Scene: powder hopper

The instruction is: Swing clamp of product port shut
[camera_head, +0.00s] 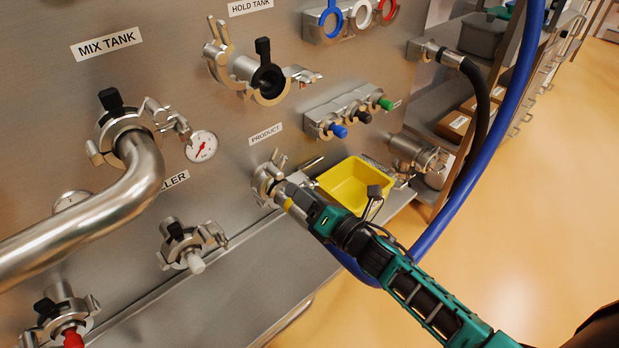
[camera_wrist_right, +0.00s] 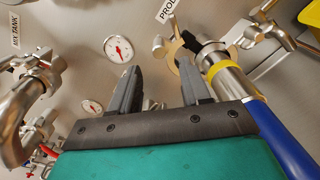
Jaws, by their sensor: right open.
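The product port (camera_head: 266,181) is on the steel panel under the PRODUCT label, and its clamp appears open. One clamp part with a wing nut (camera_head: 279,160) stands at the port. A metal arm of the clamp (camera_head: 311,162) sticks out to the right. In the right wrist view the clamp (camera_wrist_right: 172,58) is beyond the fingertips, beside a steel hose end with a yellow band (camera_wrist_right: 216,68). My right gripper (camera_head: 301,189) is open and empty, in front of the port and partly hiding it; its two fingers show in the wrist view (camera_wrist_right: 160,80). My left gripper is not in view.
A blue hose (camera_head: 470,185) loops below and right of my right arm. A yellow bin (camera_head: 352,181) sits on the ledge right of the port. The mix tank pipe (camera_head: 110,210) juts out at left. A gauge (camera_head: 201,146) is on the panel.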

